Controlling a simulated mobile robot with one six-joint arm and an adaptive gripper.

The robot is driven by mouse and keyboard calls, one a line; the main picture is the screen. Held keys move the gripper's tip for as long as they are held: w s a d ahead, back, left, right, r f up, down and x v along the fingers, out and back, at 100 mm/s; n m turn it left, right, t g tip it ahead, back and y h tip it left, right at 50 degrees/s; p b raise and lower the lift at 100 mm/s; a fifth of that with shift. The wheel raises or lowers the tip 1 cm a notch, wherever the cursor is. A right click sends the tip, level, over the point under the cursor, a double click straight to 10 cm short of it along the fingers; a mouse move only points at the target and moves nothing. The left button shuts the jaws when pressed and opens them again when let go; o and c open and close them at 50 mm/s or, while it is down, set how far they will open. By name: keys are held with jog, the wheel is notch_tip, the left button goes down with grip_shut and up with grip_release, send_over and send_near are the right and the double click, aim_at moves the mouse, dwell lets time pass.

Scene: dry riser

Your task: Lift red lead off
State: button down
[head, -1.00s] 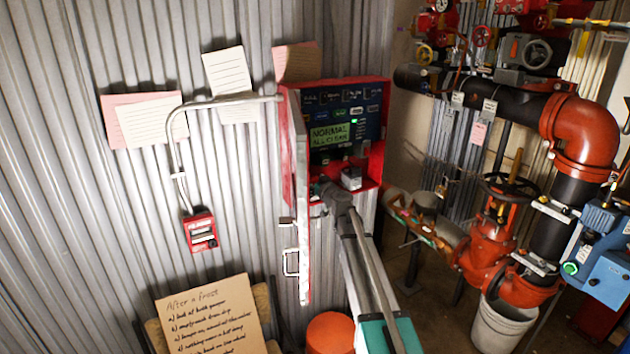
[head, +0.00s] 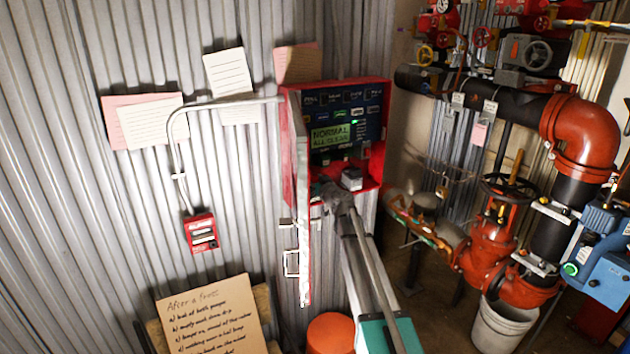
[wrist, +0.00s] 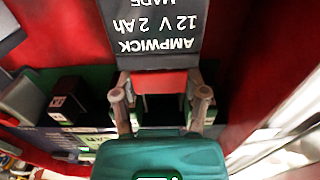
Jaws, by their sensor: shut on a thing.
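In the wrist view a dark battery (wrist: 150,28) fills the top, its white lettering upside down, reading AMPWICK 12 V 2 Ah. A red block (wrist: 160,82), seemingly the red lead's end, sits against the battery's near edge. My gripper (wrist: 160,100) has one finger on each side of this red block and is shut on it. I cannot tell whether the block is still seated on the battery. In the head view my gripper (head: 325,190) is at the bottom of the open red panel box (head: 286,150); it hides the battery and the lead there.
The panel's open door (head: 302,220) hangs just left of my arm. A small pale-topped box (head: 351,179) sits right of my gripper. The lit screen (head: 331,137) reads NORMAL. Red pipes and valves (head: 490,245) stand to the right.

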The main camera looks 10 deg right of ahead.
jog(key=shift+w+r+p, duration=0.1)
jog(key=shift+r+p, duration=0.8)
jog(key=shift+r, duration=0.2)
jog(key=shift+c, duration=1.1)
grip_release()
jog(key=v, duration=1.2)
